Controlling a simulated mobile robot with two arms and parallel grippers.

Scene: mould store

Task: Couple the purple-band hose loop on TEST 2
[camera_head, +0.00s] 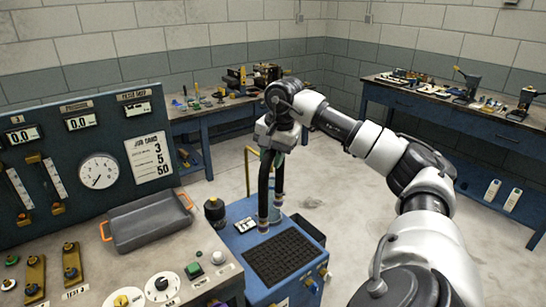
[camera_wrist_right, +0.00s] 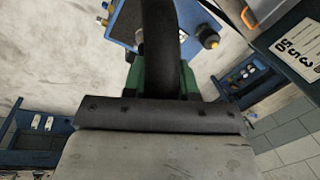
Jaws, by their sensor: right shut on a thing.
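My right gripper (camera_head: 276,146) is shut on a black hose loop (camera_head: 264,185), gripped near its top. The two legs of the loop hang down over the blue cart, with pale metal ends; the band's colour is too small to tell surely. In the right wrist view the dark hose (camera_wrist_right: 160,45) runs up between the green finger pads of my right gripper (camera_wrist_right: 162,80). The TEST 2 label (camera_head: 76,293) is on the bench at the lower left, below a brass plate (camera_head: 72,265) with a dark knob. My left gripper is not in view.
A blue cart (camera_head: 240,240) with a black ribbed mat (camera_head: 284,257) stands beside the bench. A gauge panel (camera_head: 80,160) rises behind. Open floor lies to the right.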

